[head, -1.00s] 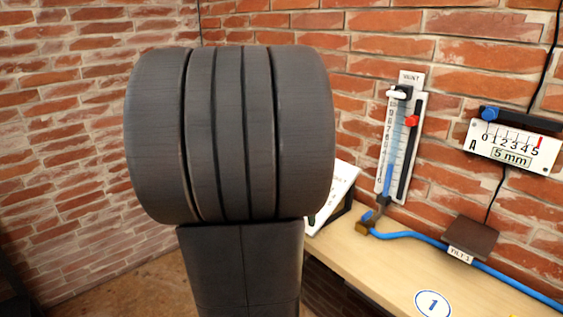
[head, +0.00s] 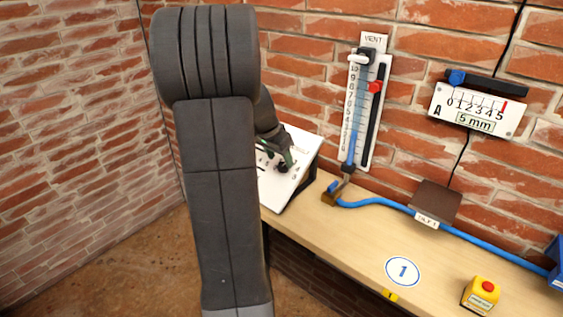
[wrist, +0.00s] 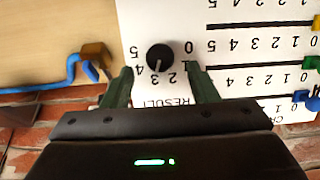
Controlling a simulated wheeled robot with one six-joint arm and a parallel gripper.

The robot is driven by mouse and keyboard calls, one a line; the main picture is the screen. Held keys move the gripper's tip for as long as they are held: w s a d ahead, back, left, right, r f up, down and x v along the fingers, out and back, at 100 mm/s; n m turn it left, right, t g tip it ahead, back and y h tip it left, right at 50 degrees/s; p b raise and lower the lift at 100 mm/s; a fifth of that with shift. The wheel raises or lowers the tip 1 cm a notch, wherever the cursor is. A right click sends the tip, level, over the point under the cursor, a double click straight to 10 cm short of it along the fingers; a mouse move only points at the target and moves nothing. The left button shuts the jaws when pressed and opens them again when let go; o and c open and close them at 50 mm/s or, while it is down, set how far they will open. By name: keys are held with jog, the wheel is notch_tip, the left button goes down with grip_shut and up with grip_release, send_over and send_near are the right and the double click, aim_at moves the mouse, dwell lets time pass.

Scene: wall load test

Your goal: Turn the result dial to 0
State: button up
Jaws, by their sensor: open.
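The result dial (wrist: 160,58) is a round black knob on a white board (wrist: 222,85), which appears upside down in the wrist view. Its scale runs from 0 to 5 around it. A short white mark on the knob points toward the lower numbers, seemingly near 3. My gripper (wrist: 161,70) is open, with one dark green finger on each side of the dial. I cannot tell whether the fingers touch it. In the head view, my gripper (head: 287,158) is over the tilted white board (head: 300,185), partly hidden by my arm.
A gauge (head: 362,110) with blue fluid and a red slider hangs on the brick wall. Right of it is a 0-to-5 scale (head: 478,108) reading 5 mm. A blue hose (head: 375,202) runs along the bench (head: 345,240). A yellow box with a red button (head: 482,295) stands at front right.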

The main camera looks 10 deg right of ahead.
aim_at(283, 165)
jog(key=shift+x, duration=1.65)
jog(key=shift+r, duration=0.1)
jog(key=c, duration=1)
jog(key=shift+o, duration=0.2)
